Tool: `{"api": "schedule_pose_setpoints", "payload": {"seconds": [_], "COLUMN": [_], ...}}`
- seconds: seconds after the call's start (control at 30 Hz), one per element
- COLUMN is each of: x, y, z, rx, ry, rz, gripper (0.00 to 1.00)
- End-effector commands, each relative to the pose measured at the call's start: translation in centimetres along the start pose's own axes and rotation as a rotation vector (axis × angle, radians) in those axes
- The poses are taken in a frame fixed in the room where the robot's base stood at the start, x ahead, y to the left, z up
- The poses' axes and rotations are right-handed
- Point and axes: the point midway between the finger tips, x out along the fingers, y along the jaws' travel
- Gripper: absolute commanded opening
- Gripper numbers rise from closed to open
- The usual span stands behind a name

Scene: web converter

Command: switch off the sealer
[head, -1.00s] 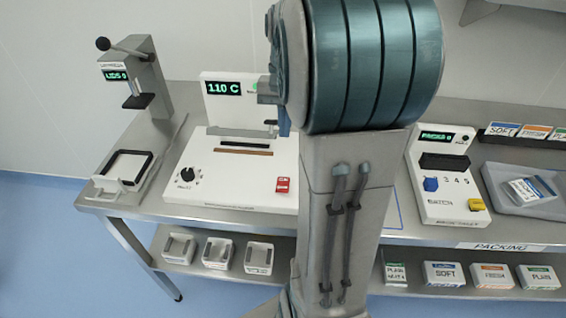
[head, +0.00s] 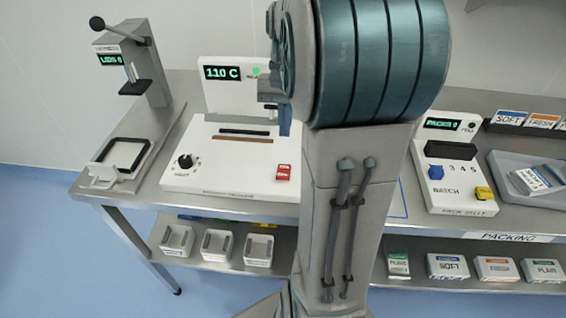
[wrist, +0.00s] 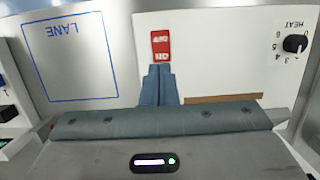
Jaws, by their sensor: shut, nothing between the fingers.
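The sealer (head: 222,185) is a white machine on the steel table, with a lit green "110 C" display (head: 222,73). Its red switch (head: 283,173) sits at the front right of its top and also shows in the wrist view (wrist: 161,47), with white lettering upside down there. A black heat knob (head: 186,161) is at the front left. My gripper (wrist: 159,68) is shut and empty, its blue fingertips at the near edge of the red switch in the wrist view. In the head view the fingers hang above and behind the switch; contact cannot be told.
A lid press (head: 150,75) stands to the left and a pack counter (head: 455,195) to the right. A grey tray (head: 505,195) is beside the counter. A blue-outlined lane (wrist: 72,60) next to the sealer is empty. Boxes and trays fill the lower shelf.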

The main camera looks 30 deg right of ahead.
Motion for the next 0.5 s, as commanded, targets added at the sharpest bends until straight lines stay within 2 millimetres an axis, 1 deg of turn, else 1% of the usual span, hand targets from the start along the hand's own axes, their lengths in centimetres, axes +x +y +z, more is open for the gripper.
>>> {"api": "schedule_pose_setpoints", "payload": {"seconds": [0.03,0.2,0.4,0.5], "x": [1.3,5.0,8.4,9.5], "y": [0.0,0.0,0.0,0.0], "z": [0.1,0.1,0.1,0.0], "rx": [0.0,0.001,0.001,0.001], "ry": [-0.005,-0.006,-0.004,-0.002], "rz": [0.001,0.001,0.001,0.0], "gripper": [0.0,0.0,0.0,0.0]}}
